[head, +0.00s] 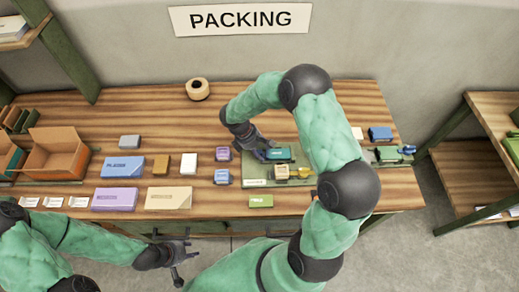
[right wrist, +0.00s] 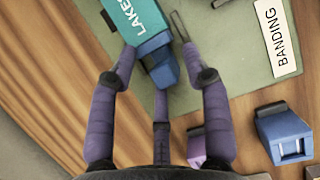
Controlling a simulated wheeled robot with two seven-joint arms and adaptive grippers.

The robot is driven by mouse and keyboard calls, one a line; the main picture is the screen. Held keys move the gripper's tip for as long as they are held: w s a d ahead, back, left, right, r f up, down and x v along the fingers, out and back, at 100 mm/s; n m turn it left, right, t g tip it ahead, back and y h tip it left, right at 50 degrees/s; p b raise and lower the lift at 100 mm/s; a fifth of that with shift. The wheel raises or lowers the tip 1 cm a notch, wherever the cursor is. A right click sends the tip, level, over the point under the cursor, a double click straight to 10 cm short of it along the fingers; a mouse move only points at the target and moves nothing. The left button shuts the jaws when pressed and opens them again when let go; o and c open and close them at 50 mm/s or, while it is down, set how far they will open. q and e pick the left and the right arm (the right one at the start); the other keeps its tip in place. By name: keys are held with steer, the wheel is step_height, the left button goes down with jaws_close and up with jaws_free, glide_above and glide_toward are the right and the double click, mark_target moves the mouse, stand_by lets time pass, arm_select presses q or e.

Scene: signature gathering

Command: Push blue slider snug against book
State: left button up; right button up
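The teal book labelled LAKES (right wrist: 134,14) lies on a green mat (right wrist: 222,62); the teal book (head: 279,153) also shows in the head view. The blue slider (right wrist: 160,64) sits at the book's near end in the right wrist view, close against it; I cannot tell whether a thin gap remains. My right gripper (head: 262,153) is low over the mat's left side. Its fingers are spread, one on each side of the slider, with a third behind it; contact is unclear. My left gripper (head: 180,254) is open and empty in front of the table.
A BANDING label (right wrist: 277,37) lies on the mat. A blue block (right wrist: 284,132) and a purple block (right wrist: 197,146) are nearby. In the head view, a tan book (head: 293,172) is just in front of the teal book, and a tape roll (head: 198,89) stands at the back.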

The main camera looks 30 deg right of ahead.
steer(key=shift+s+a+f, duration=0.1)
steer(key=shift+s+f, duration=0.05)
steer(key=shift+s, duration=0.1)
steer(key=v, duration=1.2)
steer(key=shift+w, duration=0.25)
steer(key=shift+r, duration=0.25)
